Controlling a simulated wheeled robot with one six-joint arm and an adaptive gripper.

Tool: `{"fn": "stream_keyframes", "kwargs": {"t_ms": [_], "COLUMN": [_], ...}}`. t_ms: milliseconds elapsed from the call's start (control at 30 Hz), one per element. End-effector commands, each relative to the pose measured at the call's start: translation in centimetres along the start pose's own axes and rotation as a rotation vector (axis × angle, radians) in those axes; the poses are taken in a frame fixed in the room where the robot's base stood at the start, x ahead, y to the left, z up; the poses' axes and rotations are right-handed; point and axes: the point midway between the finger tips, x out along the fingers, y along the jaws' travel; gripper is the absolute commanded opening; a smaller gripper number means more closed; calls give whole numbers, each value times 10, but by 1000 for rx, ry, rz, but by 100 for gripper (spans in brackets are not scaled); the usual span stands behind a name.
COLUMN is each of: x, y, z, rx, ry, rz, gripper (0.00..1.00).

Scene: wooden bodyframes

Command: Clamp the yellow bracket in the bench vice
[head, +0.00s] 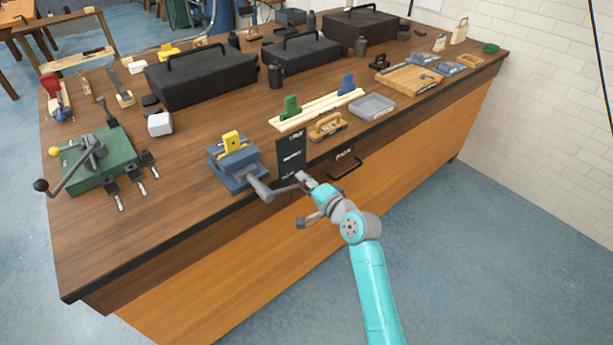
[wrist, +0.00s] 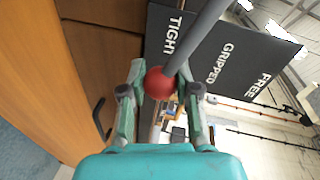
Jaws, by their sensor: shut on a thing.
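The yellow bracket (head: 232,141) stands upright at the blue-grey bench vice (head: 236,178), between its jaws as far as I can tell. The vice's grey handle (head: 282,190) reaches right, past the bench's front edge, to my gripper (head: 306,181). In the wrist view my gripper (wrist: 161,74) is shut on the red knob (wrist: 160,84) at the end of the grey handle bar (wrist: 198,32). Whether the vice jaws press on the bracket cannot be told.
A black sign (head: 291,158) stands right of the vice; in the wrist view the sign (wrist: 215,58) reads TIGHT, GRIPPED, FREE. A green fixture (head: 97,165) with levers lies left. A drawer handle (head: 345,166) is on the bench front. Black toolboxes (head: 200,78) stand behind.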

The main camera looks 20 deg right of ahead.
Motion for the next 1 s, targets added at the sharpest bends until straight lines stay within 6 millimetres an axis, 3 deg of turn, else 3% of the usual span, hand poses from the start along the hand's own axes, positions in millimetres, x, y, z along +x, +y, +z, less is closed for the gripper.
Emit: {"fn": "stream_keyframes", "kwargs": {"t_ms": [700,733,800,833,1000], "x": [1,1,1,1,2], "y": [10,10,10,10,9], "z": [6,6,6,6,6], "rx": [78,78,78,78,77], "ry": [-15,-15,-15,-15,-15], "rz": [5,5,5,5,4], "gripper": [0,33,51,57,57]}}
